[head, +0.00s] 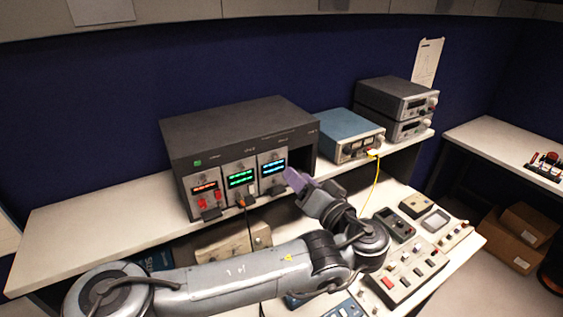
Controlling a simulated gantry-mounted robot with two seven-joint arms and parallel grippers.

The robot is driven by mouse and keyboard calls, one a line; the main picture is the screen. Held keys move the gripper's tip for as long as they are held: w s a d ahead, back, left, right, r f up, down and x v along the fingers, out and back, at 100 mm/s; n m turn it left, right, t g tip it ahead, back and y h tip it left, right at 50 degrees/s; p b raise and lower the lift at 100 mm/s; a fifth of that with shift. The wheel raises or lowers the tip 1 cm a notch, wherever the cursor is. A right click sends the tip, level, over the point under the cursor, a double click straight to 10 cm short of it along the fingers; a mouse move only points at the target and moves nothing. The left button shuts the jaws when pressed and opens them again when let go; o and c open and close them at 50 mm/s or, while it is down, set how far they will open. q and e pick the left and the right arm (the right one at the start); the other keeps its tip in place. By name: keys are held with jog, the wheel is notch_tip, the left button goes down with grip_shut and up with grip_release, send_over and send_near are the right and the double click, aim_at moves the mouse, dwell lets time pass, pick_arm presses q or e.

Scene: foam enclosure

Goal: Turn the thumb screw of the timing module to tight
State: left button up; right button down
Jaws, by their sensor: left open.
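A dark grey instrument rack (235,118) stands on the white shelf and holds three modules side by side, with red, green and blue displays. The labels are too small to read, so I cannot tell which is the timing module. No thumb screw can be made out clearly. The right-hand module (272,171) has the blue display. My left gripper (293,180) is open, with purple fingers, just right of that module in the picture. I cannot tell whether it touches the rack. My right gripper is not in view.
A blue instrument (350,130) and two stacked grey instruments (397,100) stand right of the rack. A yellow cable (376,180) hangs from the blue one. The lower bench holds several control boxes (410,265). The shelf's left part (90,225) is clear.

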aim_at(278, 157)
pick_arm(q)
jog(key=p+x, duration=0.1)
jog(key=x, duration=0.7)
jog(key=shift+w+a+p, duration=0.15)
jog(key=shift+w+p, duration=0.05)
jog(key=shift+p, duration=0.15)
jog(key=shift+c, duration=0.3)
grip_shut()
